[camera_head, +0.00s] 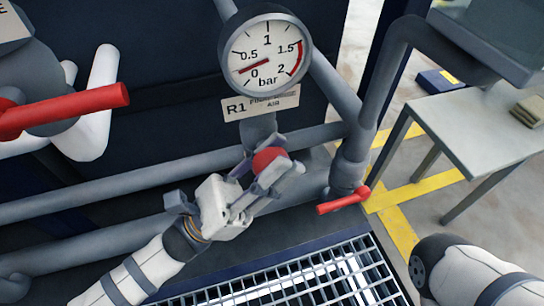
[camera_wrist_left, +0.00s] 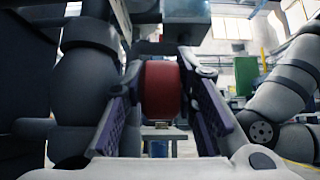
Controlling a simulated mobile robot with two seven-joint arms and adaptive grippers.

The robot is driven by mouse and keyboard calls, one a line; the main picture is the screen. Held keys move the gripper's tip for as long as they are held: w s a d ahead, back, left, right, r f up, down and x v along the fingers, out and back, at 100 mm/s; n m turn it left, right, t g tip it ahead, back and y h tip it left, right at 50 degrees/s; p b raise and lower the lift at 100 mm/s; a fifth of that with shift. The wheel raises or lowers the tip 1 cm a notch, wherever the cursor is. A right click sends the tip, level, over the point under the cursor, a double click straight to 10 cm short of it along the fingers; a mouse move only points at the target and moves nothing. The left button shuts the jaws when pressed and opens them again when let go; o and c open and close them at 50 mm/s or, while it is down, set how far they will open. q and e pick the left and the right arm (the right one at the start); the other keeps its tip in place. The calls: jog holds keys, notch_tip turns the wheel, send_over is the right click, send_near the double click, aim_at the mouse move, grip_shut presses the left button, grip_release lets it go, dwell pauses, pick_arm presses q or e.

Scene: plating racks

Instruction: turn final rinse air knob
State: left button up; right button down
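The red final rinse air knob (camera_head: 270,160) sits on the grey pipe fitting below the round gauge (camera_head: 265,55). The R1 label plate (camera_head: 260,103) is between them. My left gripper (camera_head: 266,163) reaches up from the lower left, with one finger on each side of the knob. In the left wrist view the knob (camera_wrist_left: 161,90) fills the space between the two fingertips, which appear to press its sides.
A red lever handle (camera_head: 343,200) is on the vertical pipe just right of my left gripper. A larger red handle (camera_head: 65,110) is at the left. Horizontal pipes run behind the gripper. A metal grating (camera_head: 300,280) lies below. A grey table (camera_head: 480,125) stands at the right.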

pick_arm(q)
grip_shut()
jog(key=y+p, duration=0.2)
jog(key=p, duration=0.3)
jog(key=r+g+y+p, duration=0.1)
jog(key=y+p, duration=0.1)
jog(key=p, duration=0.2)
jog(key=shift+d+r+p, duration=0.1)
jog(key=shift+p, duration=0.25)
jog(key=shift+f+g+y+p, duration=0.4)
jog(key=shift+y+p, duration=0.2)
jog(key=shift+f, duration=0.25)
pick_arm(e)
notch_tip(320, 180, up, 7)
jog(key=w+t, duration=0.1)
jog(key=shift+w+d+r, duration=0.15)
jog(key=shift+d+r, duration=0.05)
pick_arm(q)
jog(key=shift+o, duration=1.9)
grip_release()
jog(key=v, duration=1.2)
